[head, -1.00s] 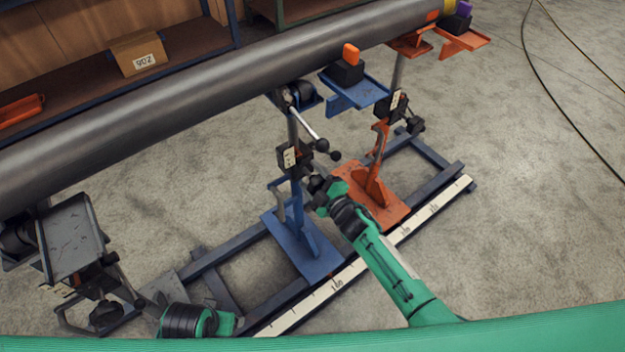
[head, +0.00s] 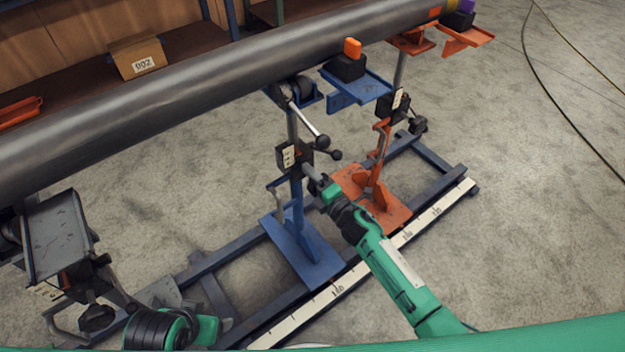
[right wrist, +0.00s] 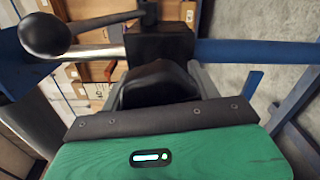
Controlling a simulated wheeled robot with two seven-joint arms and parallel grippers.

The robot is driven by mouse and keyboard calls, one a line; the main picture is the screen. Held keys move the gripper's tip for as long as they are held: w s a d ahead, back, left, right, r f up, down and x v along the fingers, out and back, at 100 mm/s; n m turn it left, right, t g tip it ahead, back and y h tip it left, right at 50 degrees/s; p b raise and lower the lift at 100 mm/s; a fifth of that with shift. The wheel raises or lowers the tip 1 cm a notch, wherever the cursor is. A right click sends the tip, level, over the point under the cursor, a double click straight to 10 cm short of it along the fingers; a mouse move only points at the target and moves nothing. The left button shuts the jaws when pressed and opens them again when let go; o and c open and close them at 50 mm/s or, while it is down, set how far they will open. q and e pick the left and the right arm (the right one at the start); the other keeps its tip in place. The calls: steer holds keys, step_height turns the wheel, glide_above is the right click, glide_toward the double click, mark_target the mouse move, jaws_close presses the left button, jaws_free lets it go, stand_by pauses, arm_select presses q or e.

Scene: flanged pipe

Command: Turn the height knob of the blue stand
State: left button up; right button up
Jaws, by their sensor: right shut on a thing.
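The blue stand (head: 303,250) stands on the rail frame under the big pipe. Its upright carries a black clamp block with a white label plate (head: 287,156); the block also shows in the right wrist view (right wrist: 160,42). The black height knob (right wrist: 155,82) sits in front of that block, close before my green gripper body. My right gripper (head: 313,174) comes from the lower right and is shut on the knob, whose sides are partly hidden. Part of my left arm shows at the bottom left; its gripper cannot be made out.
A long dark pipe (head: 220,78) crosses above. An orange stand (head: 372,200) is close right of my right gripper. A black ball-ended lever (head: 322,141) sticks out just above it. A grey stand (head: 57,235) is at left. A white ruler (head: 350,275) runs along the frame.

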steer(key=shift+f, duration=0.1)
stand_by(0.4)
steer(key=o, duration=1)
steer(key=v, duration=1.4)
